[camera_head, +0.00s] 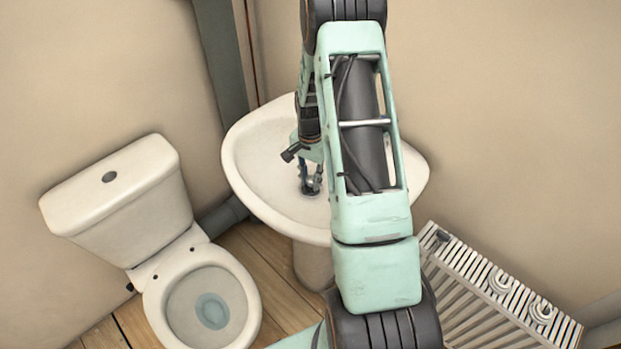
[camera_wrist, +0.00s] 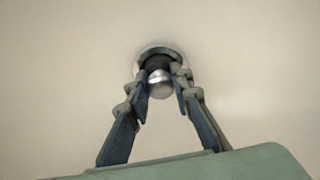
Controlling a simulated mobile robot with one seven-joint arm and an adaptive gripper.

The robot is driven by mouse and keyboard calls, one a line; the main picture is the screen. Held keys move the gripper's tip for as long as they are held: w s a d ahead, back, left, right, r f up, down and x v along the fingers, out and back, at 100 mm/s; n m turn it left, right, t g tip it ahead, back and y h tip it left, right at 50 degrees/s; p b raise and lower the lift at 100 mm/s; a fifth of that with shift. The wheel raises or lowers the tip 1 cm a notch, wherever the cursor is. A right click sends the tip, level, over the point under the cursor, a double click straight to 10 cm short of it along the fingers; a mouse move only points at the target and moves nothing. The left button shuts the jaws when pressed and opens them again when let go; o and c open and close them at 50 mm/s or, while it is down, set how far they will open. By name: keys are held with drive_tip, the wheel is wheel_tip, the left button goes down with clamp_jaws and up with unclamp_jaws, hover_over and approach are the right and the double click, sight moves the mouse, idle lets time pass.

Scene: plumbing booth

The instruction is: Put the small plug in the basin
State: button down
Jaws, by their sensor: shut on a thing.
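The white basin (camera_head: 262,165) stands against the wall in the middle of the head view, partly hidden by my arm. My gripper (camera_head: 312,184) points down into its bowl. In the wrist view my gripper (camera_wrist: 161,74) is shut on the small plug (camera_wrist: 160,86), with a finger on either side. The plug shows a shiny rounded metal knob. Just beyond the fingertips is a dark round drain opening (camera_wrist: 158,52) in the pale bowl. The fingers hide part of the plug, and I cannot tell whether it sits in the drain or just above it.
A toilet (camera_head: 125,195) with its bowl open stands to the left of the basin. A white radiator (camera_head: 480,300) with rounded pieces on top is at the lower right. My arm crosses over the basin's right part. Bare wooden floor (camera_head: 262,255) shows between toilet and basin.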

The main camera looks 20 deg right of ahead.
drive_tip(key=c, duration=1.6)
unclamp_jaws()
wheel_tip(320, 180, up, 12)
